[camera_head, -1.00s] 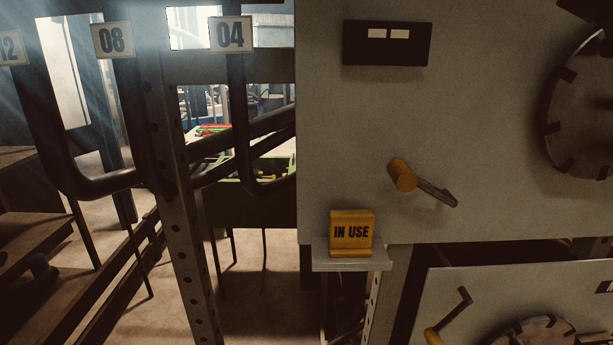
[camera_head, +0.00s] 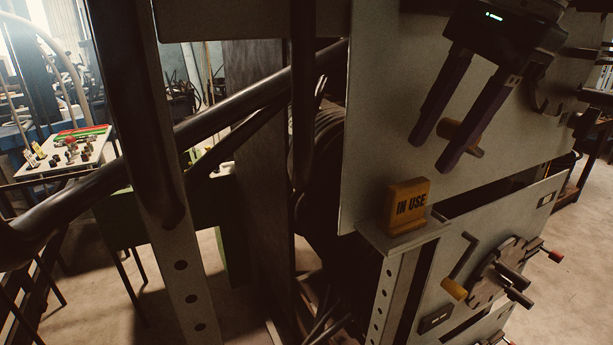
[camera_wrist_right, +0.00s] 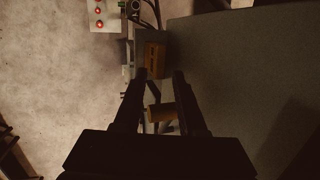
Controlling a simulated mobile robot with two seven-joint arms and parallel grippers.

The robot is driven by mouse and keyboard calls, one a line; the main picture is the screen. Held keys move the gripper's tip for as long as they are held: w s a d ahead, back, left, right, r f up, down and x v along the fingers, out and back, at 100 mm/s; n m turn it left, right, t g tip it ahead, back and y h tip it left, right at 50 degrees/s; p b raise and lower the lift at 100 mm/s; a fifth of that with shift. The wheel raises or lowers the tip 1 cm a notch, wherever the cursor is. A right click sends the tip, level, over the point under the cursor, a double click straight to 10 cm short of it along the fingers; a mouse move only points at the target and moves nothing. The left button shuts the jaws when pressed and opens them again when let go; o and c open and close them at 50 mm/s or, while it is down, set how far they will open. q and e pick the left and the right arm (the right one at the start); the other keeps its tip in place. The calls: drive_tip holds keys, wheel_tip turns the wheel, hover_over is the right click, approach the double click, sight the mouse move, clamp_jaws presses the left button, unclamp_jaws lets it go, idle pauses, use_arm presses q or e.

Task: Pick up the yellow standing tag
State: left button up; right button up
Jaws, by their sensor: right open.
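The yellow "IN USE" tag (camera_head: 408,207) stands upright on a small grey ledge (camera_head: 378,240) at the lower left corner of the machine's grey panel. My right gripper (camera_head: 431,154) is open and empty, with both fingers pointing down toward the tag from above. Its fingertips are apart from the tag. In the right wrist view, the tag (camera_wrist_right: 154,58) lies just beyond the fingertips (camera_wrist_right: 159,74), roughly in line with the gap between them. My left gripper is not in view.
A crank with an orange-brown knob (camera_head: 459,137) sticks out of the panel by the right fingers. In the right wrist view the knob (camera_wrist_right: 160,113) shows between the fingers. Below are another crank (camera_head: 453,288) and a spoked wheel (camera_head: 497,275).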

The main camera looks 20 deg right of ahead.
sight(414, 184)
drive_tip(key=p+x, duration=0.4)
drive_tip(key=x, duration=0.1)
drive_tip(key=shift+s+f+p, duration=0.1)
drive_tip(key=shift+f+p, duration=0.1)
drive_tip(key=shift+p, duration=0.2)
drive_tip(key=shift+f, duration=0.35)
clamp_jaws()
